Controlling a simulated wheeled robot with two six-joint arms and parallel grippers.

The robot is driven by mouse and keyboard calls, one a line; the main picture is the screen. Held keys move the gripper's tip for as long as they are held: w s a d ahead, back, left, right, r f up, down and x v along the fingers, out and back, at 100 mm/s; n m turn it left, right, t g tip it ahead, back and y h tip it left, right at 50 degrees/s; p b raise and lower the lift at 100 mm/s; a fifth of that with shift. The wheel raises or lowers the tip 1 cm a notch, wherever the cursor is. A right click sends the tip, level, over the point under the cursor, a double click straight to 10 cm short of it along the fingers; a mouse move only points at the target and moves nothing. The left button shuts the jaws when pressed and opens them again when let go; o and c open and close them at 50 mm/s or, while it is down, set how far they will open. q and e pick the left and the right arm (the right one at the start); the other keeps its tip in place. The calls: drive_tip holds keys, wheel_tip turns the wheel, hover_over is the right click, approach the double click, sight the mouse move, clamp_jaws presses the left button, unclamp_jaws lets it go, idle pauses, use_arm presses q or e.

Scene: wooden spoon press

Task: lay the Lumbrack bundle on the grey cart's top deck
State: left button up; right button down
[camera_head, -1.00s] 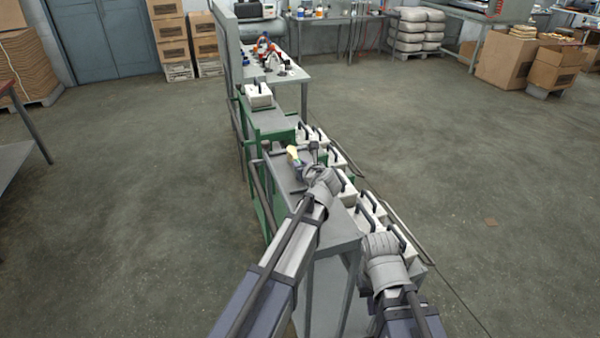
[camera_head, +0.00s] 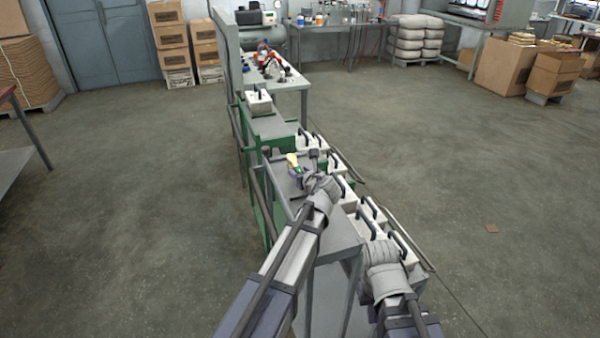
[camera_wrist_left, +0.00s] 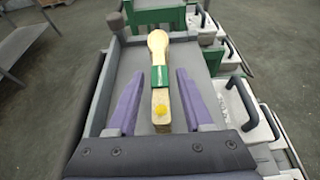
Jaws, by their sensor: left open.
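The bundle (camera_head: 293,160) is pale wood with a green band, and I take it for the Lumbrack bundle. In the left wrist view the bundle (camera_wrist_left: 158,75) lies lengthwise on a grey surface (camera_wrist_left: 128,68), with a yellow spot on its near end. My left gripper (camera_head: 297,172) is open. In the left wrist view its purple fingers (camera_wrist_left: 158,88) stand apart on either side of the bundle, with gaps between. My right arm is at lower right in the head view; its fingers are hidden. I cannot tell which grey top is the cart's deck.
White blocks with black handles (camera_head: 372,212) line the right side of the grey surface. Green frames (camera_head: 255,150) stand below and beyond it. A white table (camera_head: 290,78) with small items stands farther back. Open floor lies on both sides.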

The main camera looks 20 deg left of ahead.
use_arm(q)
drive_tip(key=p+v, duration=0.4)
drive_tip(key=v, duration=0.7)
drive_tip(key=shift+s+r, duration=0.1)
drive_tip(key=shift+r, duration=0.1)
drive_tip(key=shift+s+d+r+p, duration=0.1)
drive_tip(key=shift+s+d+p, duration=0.15)
drive_tip(key=shift+s+p, duration=0.1)
